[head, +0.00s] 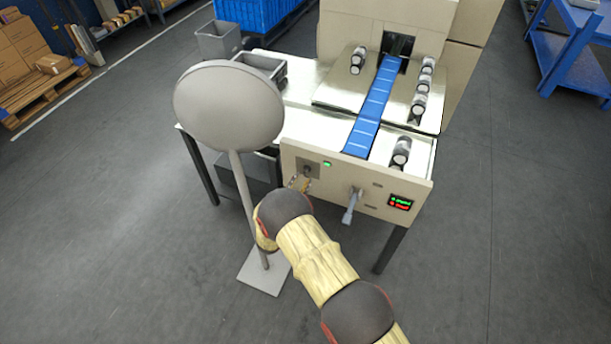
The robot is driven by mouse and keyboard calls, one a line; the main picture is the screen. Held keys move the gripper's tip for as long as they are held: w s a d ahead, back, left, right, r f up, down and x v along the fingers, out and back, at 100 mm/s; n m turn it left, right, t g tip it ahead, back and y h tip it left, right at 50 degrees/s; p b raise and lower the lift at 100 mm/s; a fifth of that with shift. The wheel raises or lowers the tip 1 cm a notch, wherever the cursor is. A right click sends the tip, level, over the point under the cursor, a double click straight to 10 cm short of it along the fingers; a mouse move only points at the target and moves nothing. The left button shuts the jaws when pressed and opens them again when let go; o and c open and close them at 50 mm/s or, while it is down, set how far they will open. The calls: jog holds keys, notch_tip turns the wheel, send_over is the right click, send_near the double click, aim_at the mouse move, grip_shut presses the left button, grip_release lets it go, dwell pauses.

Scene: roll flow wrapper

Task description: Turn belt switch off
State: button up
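The belt switch (307,170) is a small dark knob on a grey plate at the left of the machine's pale front panel (330,185). A green lamp (327,163) is lit just right of it. My gripper (301,182) is at the panel, just below and in front of the knob. The gripper is small here and partly hidden by my wrist, so I cannot tell whether its fingers touch the knob or how far apart they are. The blue belt (372,108) runs back from the panel into the machine's dark opening.
A grey lever (352,205) sticks out right of the switch, and a small display (401,201) shows green and red text. A round grey disc on a stand (228,105) is close left of my arm. Several rolls (402,151) rest beside the belt.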

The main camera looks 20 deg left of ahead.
aim_at(306, 172)
jog(key=shift+w+d, duration=0.2)
jog(key=shift+w, duration=1.75)
jog(key=shift+c, duration=0.3)
grip_shut()
